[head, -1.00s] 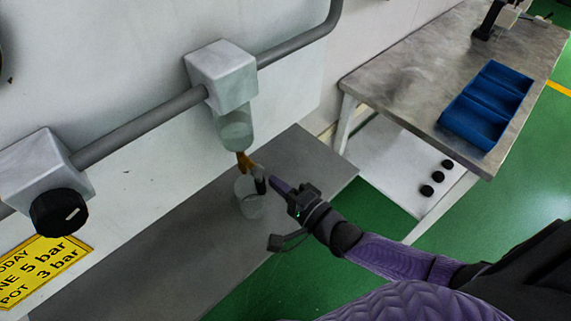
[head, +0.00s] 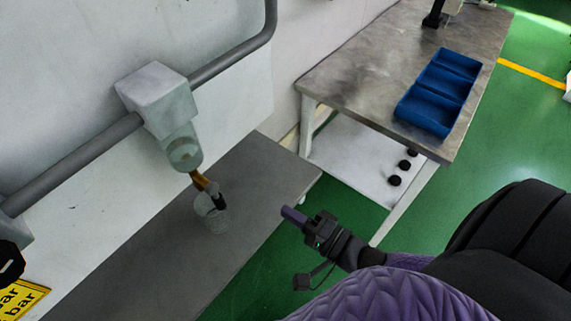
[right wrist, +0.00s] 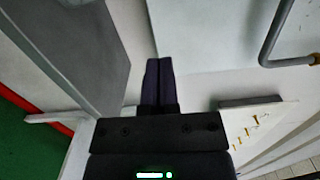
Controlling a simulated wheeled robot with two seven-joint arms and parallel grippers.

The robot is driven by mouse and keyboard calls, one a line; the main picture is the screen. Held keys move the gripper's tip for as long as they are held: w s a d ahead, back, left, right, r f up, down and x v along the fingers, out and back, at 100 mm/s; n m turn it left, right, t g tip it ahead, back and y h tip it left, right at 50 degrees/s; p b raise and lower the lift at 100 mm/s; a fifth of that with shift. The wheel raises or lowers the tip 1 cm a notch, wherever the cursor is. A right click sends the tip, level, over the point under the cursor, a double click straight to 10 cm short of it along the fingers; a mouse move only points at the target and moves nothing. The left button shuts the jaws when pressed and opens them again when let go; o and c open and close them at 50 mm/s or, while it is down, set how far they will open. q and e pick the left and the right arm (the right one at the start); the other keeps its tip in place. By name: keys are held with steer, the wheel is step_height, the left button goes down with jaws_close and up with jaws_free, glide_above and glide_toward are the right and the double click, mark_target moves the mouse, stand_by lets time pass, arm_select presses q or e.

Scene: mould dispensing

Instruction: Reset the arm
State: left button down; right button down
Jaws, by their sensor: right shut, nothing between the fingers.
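My right gripper (head: 293,216) is in the head view, right of the grey shelf's edge and apart from the dispenser. Its fingers are shut with nothing between them; the right wrist view also shows the fingers (right wrist: 158,80) together. The dispenser (head: 180,140) is a white block with a clear bottle below and a brass nozzle with a black tip. A clear cup (head: 212,220) stands on the grey shelf (head: 150,250) under the nozzle. My left gripper is not in view.
A metal table (head: 355,75) at the right holds a blue compartment tray (head: 420,115). Several black knobs lie on the white lower shelf (head: 345,165). A grey pipe (head: 85,155) runs along the wall. A yellow sign (head: 22,298) is at lower left. Green floor lies beyond.

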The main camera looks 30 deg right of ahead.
steer(key=s+d+f+n+g+h+b, duration=0.1)
steer(key=s+f+n+g+h, duration=0.2)
steer(key=f, duration=0.6)
steer(key=s+d+f+n+g+h+b, duration=0.1)
steer(key=s+f+n+g, duration=0.35)
steer(key=f, duration=0.45)
steer(key=s+d+f+n+g+h+b, duration=0.2)
steer(key=s+f+n+g, duration=0.15)
steer(key=f, duration=0.55)
steer(key=s+a+f+n+g, duration=0.1)
steer(key=s+f+n+g, duration=0.1)
steer(key=s, duration=0.5)
steer(key=s+a+f+n+g+h, duration=0.1)
steer(key=s+f+n+g, duration=0.2)
steer(key=s, duration=0.4)
steer(key=shift+a+f+n, duration=0.15)
steer(key=shift+a+n, duration=0.25)
